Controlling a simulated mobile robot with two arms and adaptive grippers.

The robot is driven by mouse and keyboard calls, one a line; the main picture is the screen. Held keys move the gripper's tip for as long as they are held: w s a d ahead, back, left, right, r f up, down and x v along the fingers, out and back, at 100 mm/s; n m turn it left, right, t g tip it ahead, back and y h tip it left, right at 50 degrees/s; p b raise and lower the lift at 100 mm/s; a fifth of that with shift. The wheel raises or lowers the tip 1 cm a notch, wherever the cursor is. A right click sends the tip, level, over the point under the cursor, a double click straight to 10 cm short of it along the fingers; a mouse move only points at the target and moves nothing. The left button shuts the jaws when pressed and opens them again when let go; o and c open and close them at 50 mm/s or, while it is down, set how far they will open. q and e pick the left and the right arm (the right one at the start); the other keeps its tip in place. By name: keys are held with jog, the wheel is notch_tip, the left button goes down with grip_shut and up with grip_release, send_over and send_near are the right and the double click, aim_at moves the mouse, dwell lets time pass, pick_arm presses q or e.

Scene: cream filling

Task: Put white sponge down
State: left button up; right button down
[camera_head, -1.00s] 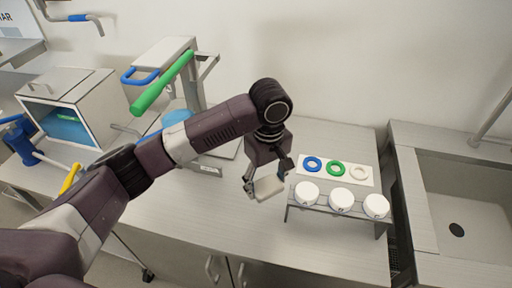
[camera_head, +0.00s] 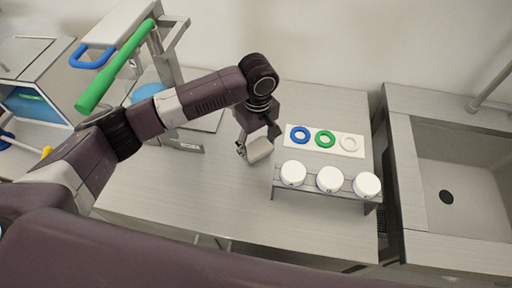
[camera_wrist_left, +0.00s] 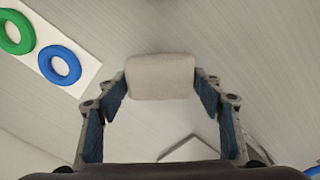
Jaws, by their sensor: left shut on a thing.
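The white sponge (camera_head: 259,150) is held between the fingers of my left gripper (camera_head: 258,144) over the counter, just left of the small rack. In the left wrist view the sponge (camera_wrist_left: 160,76) shows as a pale rounded block, with a finger of my left gripper (camera_wrist_left: 160,84) on each side of it. I cannot tell whether the sponge touches the counter. My right gripper is not in view.
A small rack (camera_head: 277,183) with white-topped containers (camera_head: 330,179) stands right of the sponge. Behind it lies a white plate (camera_head: 311,143) with blue, green and white rings. A sink (camera_head: 460,170) is at right. The counter (camera_head: 190,195) in front is bare.

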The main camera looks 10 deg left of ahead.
aim_at(257, 146)
pick_arm(q)
jog(key=shift+f, duration=1.45)
jog(key=shift+f, duration=0.1)
jog(key=o, duration=1)
